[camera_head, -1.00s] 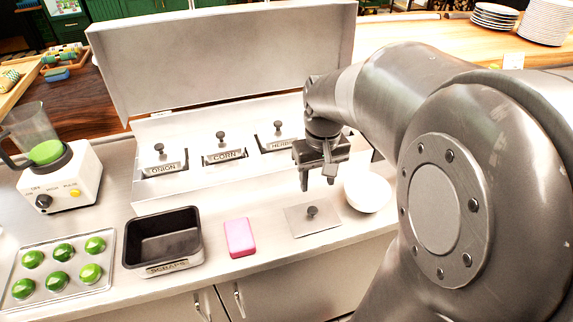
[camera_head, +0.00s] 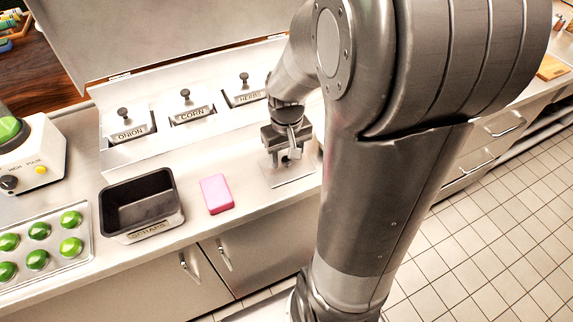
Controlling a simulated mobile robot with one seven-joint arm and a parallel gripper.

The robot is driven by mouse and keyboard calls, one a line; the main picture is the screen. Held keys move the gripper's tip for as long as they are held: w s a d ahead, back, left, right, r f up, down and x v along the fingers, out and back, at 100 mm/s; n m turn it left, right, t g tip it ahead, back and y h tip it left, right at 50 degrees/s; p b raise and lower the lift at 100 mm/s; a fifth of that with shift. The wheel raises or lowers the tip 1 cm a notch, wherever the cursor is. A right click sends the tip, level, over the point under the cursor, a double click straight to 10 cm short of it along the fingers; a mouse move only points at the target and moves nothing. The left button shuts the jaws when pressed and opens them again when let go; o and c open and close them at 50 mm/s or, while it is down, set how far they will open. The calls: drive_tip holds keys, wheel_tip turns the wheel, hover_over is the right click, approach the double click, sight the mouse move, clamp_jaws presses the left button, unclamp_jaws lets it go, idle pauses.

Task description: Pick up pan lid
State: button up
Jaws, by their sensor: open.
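The pan lid (camera_head: 291,179) is a flat grey square plate with a dark knob, lying on the steel counter to the right of the pink block. My gripper (camera_head: 285,161) is open and points down right over the lid, with its fingers low around the knob area. The knob is mostly hidden by the fingers, and I cannot tell whether they touch it or the plate.
A pink block (camera_head: 216,194) and a black scraps pan (camera_head: 140,205) sit left of the lid. Behind stands a steel bin unit with onion (camera_head: 130,133), corn (camera_head: 192,114) and herbs lids (camera_head: 247,96). A tray of green items (camera_head: 75,270) is at far left. My arm hides the right side.

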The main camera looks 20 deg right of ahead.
drive_tip(key=shift+c, duration=0.3)
clamp_jaws()
drive_tip(key=shift+r, duration=0.15)
